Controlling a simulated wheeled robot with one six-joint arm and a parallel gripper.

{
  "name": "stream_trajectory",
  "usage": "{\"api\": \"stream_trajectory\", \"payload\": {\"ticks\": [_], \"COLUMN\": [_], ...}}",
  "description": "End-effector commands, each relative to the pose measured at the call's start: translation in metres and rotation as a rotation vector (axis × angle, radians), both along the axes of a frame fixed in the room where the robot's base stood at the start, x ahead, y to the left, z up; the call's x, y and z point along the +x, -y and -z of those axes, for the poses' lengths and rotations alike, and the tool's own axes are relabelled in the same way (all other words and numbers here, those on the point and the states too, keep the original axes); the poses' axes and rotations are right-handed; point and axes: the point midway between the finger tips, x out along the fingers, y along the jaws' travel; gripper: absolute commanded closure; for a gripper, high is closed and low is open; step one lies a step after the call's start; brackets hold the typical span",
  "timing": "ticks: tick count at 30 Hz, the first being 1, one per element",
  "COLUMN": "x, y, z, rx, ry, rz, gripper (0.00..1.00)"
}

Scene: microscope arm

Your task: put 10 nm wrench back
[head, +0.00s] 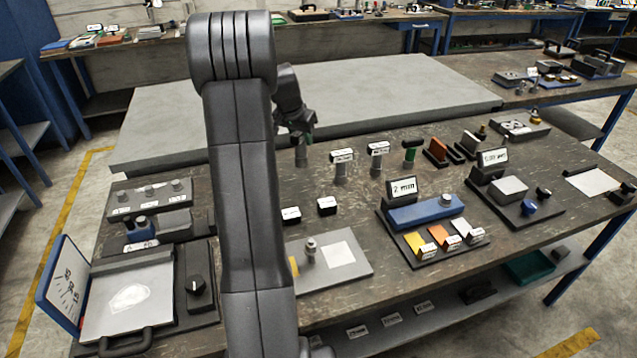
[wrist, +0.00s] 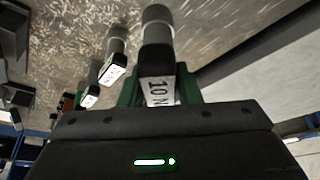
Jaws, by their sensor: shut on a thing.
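My gripper (head: 299,127) is over the back left part of the bench, pointing down. In the wrist view my gripper (wrist: 157,94) is shut on the 10 Nm wrench (wrist: 157,50), a dark cylinder with a greyer far end and a white label reading "10 N", the rest cut off. Green parts flank the label; I cannot tell whether they belong to the fingers. In the head view a grey lower end of the wrench (head: 301,156) shows below my gripper; I cannot tell whether it touches the bench.
Two similar labelled grey posts (head: 342,160) (head: 378,155) stand right of my gripper, with a green-handled piece (head: 411,152) beyond. Two small black label blocks (head: 291,215) (head: 327,206) sit nearer. A blue-topped block station (head: 425,212) is at right. A grey slab (head: 400,95) lies behind.

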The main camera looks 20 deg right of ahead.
Motion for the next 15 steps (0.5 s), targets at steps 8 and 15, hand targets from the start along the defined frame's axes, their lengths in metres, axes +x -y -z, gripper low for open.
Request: {"api": "stream_trajectory", "payload": {"ticks": [8, 15], "x": [0.000, 0.000], "y": [0.001, 0.001], "z": [0.044, 0.065], "rx": [-0.001, -0.001], "ry": [-0.004, -0.001], "rz": [-0.005, -0.005], "gripper": [1.00, 1.00]}}
